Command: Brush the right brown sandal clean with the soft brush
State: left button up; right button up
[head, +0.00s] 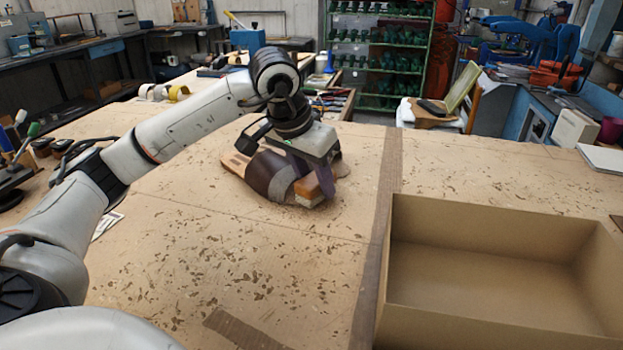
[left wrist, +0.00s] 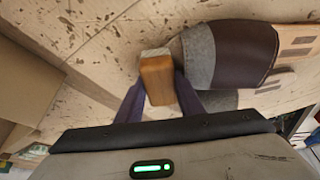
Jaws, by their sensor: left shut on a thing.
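A brown sandal (head: 268,173) lies on the workbench, with a dark brown strap, a grey edge band and a tan sole. In the left wrist view its strap (left wrist: 246,54) shows at the upper right. Part of a second sandal (left wrist: 272,84) shows beside it; I cannot tell which is the right one. My left gripper (head: 312,183) is shut on the soft brush (head: 308,191), a wooden block with a pale underside. The brush (left wrist: 157,76) is close beside the grey band; contact is unclear. My right gripper is not in view.
An open, empty cardboard box (head: 490,309) stands at the right front. A dark brown strip (head: 386,200) runs along the bench beside it. Dark flecks are scattered over the bench top (head: 180,235). The front middle of the bench has free room.

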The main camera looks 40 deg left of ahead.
pick_arm(q)
jog(key=shift+w, duration=0.25)
jog(key=shift+s, duration=0.1)
dwell(0.3)
jog(key=shift+s+b, duration=0.5)
jog(key=shift+s, duration=0.75)
jog(key=shift+w+p, duration=0.45)
jog(key=shift+w, duration=0.1)
jog(key=shift+w+p, duration=0.4)
jog(key=shift+w, duration=0.4)
